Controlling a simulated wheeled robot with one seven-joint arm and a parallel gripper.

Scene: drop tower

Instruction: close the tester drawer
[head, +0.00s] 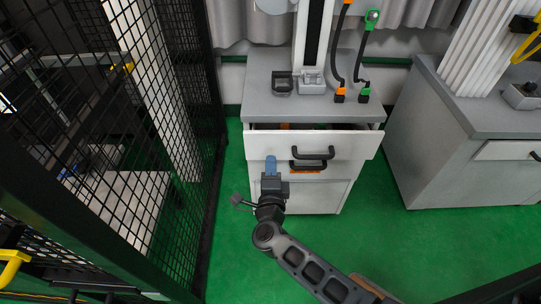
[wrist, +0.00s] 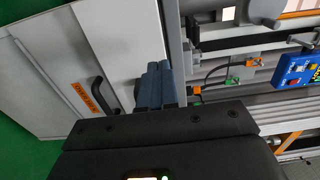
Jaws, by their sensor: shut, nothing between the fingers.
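The tester drawer (head: 343,143) is the white upper front of the grey cabinet under the tester in the head view. It stands partly open, with a dark gap between it and the worktop. Its black handle (head: 318,153) is at the middle of its front. My gripper (head: 271,164), with blue fingers, is shut and empty in front of the drawer's left part, left of the handle. Whether the fingertips touch the drawer front is unclear. In the wrist view, the shut fingers (wrist: 158,84) point towards the pale cabinet fronts.
A lower door with an orange label (head: 306,171) is below the drawer. A black mesh fence (head: 165,120) stands close on the left. Another grey cabinet (head: 435,145) stands on the right. Green floor (head: 375,235) is free between the cabinets and in front.

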